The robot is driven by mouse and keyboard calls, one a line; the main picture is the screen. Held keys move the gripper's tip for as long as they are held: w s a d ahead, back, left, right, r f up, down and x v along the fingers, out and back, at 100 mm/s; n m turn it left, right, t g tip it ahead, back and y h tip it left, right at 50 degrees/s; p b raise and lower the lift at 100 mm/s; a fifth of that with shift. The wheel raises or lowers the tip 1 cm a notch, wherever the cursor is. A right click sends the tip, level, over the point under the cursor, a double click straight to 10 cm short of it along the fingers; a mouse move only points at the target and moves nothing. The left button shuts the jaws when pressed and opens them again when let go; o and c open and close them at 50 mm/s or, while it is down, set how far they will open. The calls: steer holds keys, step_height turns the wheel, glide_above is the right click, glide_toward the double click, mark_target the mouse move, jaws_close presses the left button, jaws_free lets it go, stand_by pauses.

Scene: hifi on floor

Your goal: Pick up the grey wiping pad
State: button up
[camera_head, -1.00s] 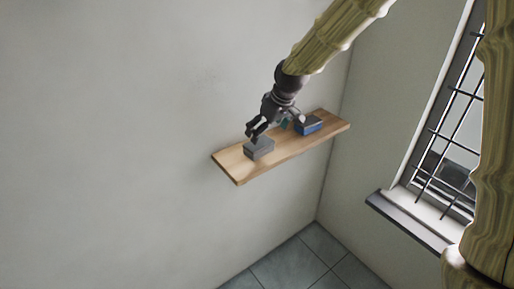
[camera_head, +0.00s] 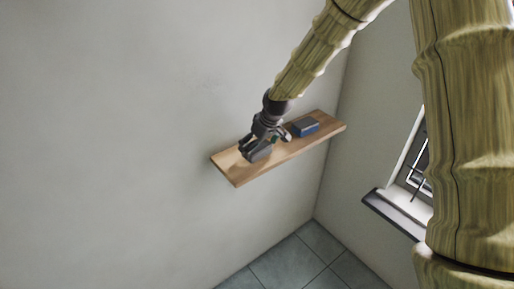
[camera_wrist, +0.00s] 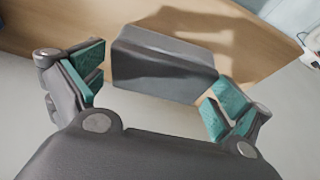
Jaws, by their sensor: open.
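The grey wiping pad (camera_head: 258,153) is a grey block lying on the left part of a wooden wall shelf (camera_head: 232,172). In the wrist view the pad (camera_wrist: 162,65) shows between my open fingers. My gripper (camera_head: 256,146) is down at the pad in the head view and hides part of it.
A blue and grey block (camera_head: 305,127) lies on the shelf to the right of the pad. The wall (camera_head: 120,130) stands behind the shelf. A barred window with a dark sill (camera_head: 395,214) is on the right wall. The tiled floor (camera_head: 300,262) below is clear.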

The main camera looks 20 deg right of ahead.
steer(key=shift+w+f, duration=0.2)
steer(key=shift+f, duration=0.25)
steer(key=c, duration=0.8)
steer(key=shift+o, duration=0.2)
steer(key=shift+r, duration=0.1)
